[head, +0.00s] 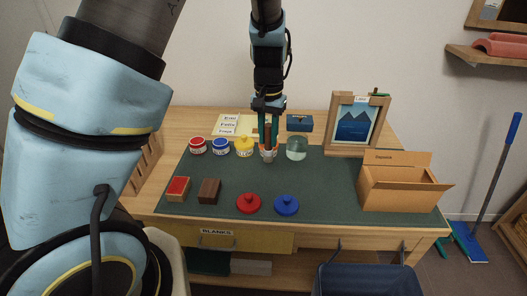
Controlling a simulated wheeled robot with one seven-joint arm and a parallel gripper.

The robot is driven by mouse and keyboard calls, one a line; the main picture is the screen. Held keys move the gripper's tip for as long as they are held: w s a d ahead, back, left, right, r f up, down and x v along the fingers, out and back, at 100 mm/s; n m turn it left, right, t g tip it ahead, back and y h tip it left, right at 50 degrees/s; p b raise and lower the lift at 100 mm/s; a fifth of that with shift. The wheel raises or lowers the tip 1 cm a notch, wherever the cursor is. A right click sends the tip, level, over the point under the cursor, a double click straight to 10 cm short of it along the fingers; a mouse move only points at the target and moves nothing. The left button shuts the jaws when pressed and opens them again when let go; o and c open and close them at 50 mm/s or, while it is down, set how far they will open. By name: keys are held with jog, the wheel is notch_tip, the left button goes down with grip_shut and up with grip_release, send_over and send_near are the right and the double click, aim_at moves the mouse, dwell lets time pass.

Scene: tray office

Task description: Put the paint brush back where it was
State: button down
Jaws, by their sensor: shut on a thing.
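My gripper (268,118) points down over the back middle of the work table and is shut on the paint brush (268,135), a slim upright brownish handle. The brush's lower end is at a small pale cup (268,156) on the green mat. At this size I cannot tell whether the brush tip is inside the cup or just above or behind it. The gripper hides the top of the brush.
Red (197,147), blue (220,147) and yellow (244,148) paint pots stand left of the cup. A glass jar (297,149) stands close on its right. A framed picture (356,124) and open cardboard box (400,190) are farther right. Red (249,204) and blue (287,206) lids lie in front.

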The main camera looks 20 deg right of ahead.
aim_at(268, 150)
jog(key=shift+f+p, duration=0.3)
jog(key=shift+f, duration=2.2)
jog(key=shift+f, duration=0.1)
jog(key=c, duration=0.7)
grip_release()
notch_tip(268, 150, up, 12)
jog(key=shift+r+b, duration=0.15)
jog(key=shift+b, duration=0.8)
jog(key=s+a+n, duration=0.1)
jog(key=a+n, duration=0.1)
jog(key=a, duration=0.8)
jog(key=s+a+n+t, duration=0.1)
jog(key=a+n, duration=0.2)
jog(key=a, duration=0.7)
jog(key=s+a+n, duration=0.1)
jog(key=a+n, duration=0.1)
jog(key=a, duration=0.8)
jog(key=shift+s+f+t, duration=0.3)
jog(key=shift+s, duration=0.1)
